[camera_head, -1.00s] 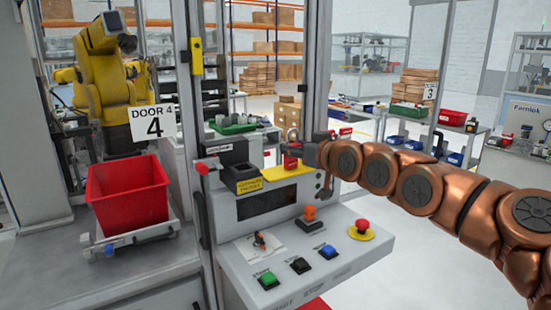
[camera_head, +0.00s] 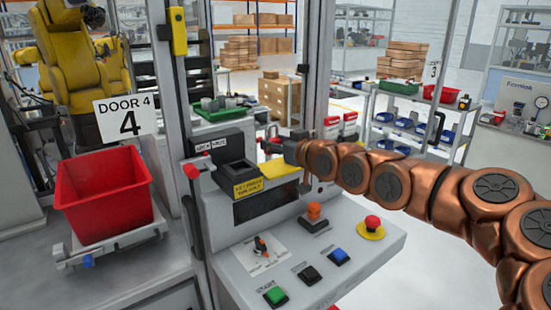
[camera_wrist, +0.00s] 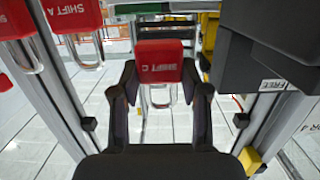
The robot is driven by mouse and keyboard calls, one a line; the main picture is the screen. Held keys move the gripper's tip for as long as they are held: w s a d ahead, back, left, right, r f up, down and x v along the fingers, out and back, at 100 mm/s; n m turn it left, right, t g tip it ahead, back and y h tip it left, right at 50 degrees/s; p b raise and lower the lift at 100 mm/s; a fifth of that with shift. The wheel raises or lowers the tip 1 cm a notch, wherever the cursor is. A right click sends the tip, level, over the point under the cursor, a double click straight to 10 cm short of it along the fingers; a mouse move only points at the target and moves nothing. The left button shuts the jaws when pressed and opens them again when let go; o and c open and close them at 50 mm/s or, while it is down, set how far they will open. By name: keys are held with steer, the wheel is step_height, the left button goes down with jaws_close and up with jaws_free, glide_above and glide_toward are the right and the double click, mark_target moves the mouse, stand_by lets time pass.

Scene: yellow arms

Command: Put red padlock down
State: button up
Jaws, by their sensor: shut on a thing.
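The red padlock (camera_wrist: 158,60), marked "SHIFT C", sits between the fingertips of my gripper (camera_wrist: 160,80) in the wrist view, with its metal shackle showing. My gripper is shut on it. In the head view my gripper (camera_head: 290,150) is at the back edge of the control panel, just beyond the yellow strip (camera_head: 281,169).
Another red padlock (camera_wrist: 75,15), marked "SHIFT A", shows at upper left in the wrist view. The panel (camera_head: 340,262) carries several buttons and a red emergency stop (camera_head: 372,222). A black holder (camera_head: 238,175) stands left of the strip. A red bin (camera_head: 104,195) sits further left.

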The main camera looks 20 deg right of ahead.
mark_target(276, 172)
steer(key=shift+f+p, duration=0.55)
steer(key=shift+f, duration=1.85)
steer(key=shift+f, duration=0.2)
steer(key=o, duration=1.2)
steer(key=shift+r, duration=0.1)
